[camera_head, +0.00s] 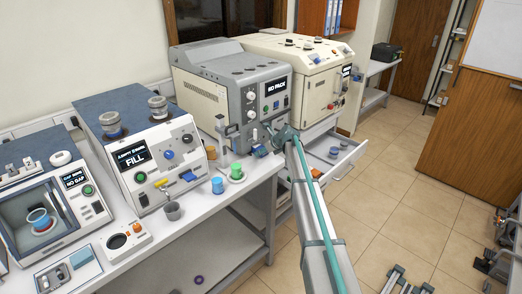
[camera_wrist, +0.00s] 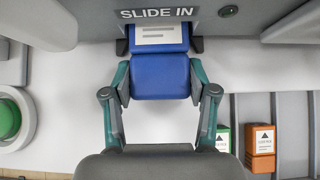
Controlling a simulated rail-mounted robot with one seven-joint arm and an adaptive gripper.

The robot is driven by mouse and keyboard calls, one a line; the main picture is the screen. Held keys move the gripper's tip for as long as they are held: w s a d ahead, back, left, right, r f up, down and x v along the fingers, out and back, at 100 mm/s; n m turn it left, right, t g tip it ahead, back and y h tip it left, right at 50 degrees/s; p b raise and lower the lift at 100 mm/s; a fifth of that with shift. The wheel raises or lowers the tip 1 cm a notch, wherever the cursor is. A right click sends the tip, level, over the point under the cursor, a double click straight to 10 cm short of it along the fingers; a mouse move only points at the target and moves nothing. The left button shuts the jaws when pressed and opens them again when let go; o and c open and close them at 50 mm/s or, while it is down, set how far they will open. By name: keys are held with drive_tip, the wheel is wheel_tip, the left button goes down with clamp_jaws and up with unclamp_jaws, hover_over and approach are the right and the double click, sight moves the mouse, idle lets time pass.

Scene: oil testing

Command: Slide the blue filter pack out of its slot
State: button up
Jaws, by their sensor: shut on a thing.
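The blue filter pack (camera_wrist: 160,84) sits between my fingers in the wrist view. Its far part carries a white label and lies at a dark opening under the "SLIDE IN" sign (camera_wrist: 157,13). How deep its far end sits in the slot is hidden. My gripper (camera_wrist: 161,76) is shut on the pack's sides, one teal finger on each side. In the head view my gripper (camera_head: 277,134) is at the front of the grey machine (camera_head: 225,85), whose display reads "NO PACK". I cannot clearly make out the held pack there.
A green pack (camera_wrist: 223,138) and an orange pack (camera_wrist: 261,142) stand in grey slots right of my gripper. An open drawer (camera_head: 335,150) is beyond my arm.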

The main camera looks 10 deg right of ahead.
drive_tip(key=shift+s+d+p, duration=0.1)
drive_tip(key=shift+s+d, duration=0.65)
drive_tip(key=shift+s, duration=0.3)
drive_tip(key=shift+s+d+p, duration=0.15)
drive_tip(key=shift+s+d, duration=0.6)
drive_tip(key=shift+s, duration=0.25)
drive_tip(key=shift+s+d+p, duration=0.1)
drive_tip(key=shift+s+d, duration=0.65)
drive_tip(key=shift+s, duration=0.3)
drive_tip(key=o, duration=1.4)
drive_tip(key=shift+c, duration=0.2)
drive_tip(key=v, duration=1.2)
drive_tip(key=shift+d, duration=0.1)
